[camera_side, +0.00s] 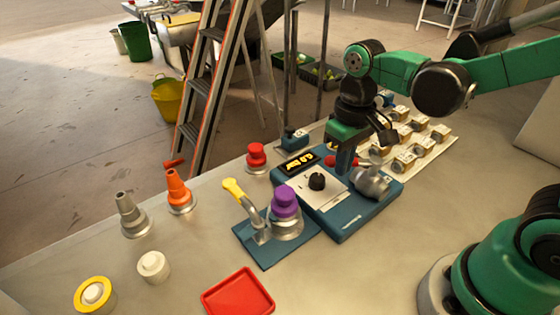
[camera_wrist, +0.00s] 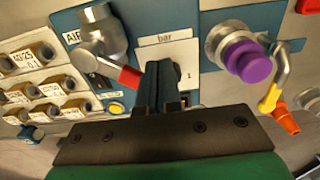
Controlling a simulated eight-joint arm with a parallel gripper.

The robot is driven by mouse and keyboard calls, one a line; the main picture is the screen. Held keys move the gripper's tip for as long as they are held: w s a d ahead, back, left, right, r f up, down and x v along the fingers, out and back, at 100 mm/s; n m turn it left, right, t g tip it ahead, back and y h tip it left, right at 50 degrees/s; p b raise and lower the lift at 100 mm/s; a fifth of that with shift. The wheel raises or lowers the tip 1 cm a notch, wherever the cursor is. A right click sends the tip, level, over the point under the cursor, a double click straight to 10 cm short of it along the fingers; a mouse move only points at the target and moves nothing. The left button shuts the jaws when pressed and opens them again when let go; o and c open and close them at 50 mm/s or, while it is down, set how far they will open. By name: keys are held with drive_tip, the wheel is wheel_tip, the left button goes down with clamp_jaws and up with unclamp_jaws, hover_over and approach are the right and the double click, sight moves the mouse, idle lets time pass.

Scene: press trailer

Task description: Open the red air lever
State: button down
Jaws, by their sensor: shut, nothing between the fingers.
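The red air lever (camera_wrist: 130,78) is a metal arm with a red grip on a silver valve (camera_wrist: 98,30) beside the "AIR" label. In the wrist view its red end points right and slightly down. My gripper (camera_wrist: 156,84) is shut and empty, its fingers upright just right of the red end; I cannot tell if they touch. In the side view my gripper (camera_side: 343,168) reaches down over the blue control box (camera_side: 365,222), hiding part of the lever; red shows on both sides of the fingers. The valve (camera_side: 372,183) stands on the box's right. The display (camera_side: 300,163) reads 0.0 bar.
A black knob (camera_side: 317,181) sits on the box. Labelled blocks (camera_side: 404,160) stand behind right. A red tray (camera_side: 238,293) lies in front.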

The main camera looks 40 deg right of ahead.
drive_tip(key=shift+w, duration=0.1)
drive_tip(key=shift+w+d, duration=0.6)
drive_tip(key=shift+w, duration=0.35)
drive_tip(key=shift+d, duration=0.1)
drive_tip(key=shift+w+d, duration=0.75)
drive_tip(key=shift+d, duration=0.2)
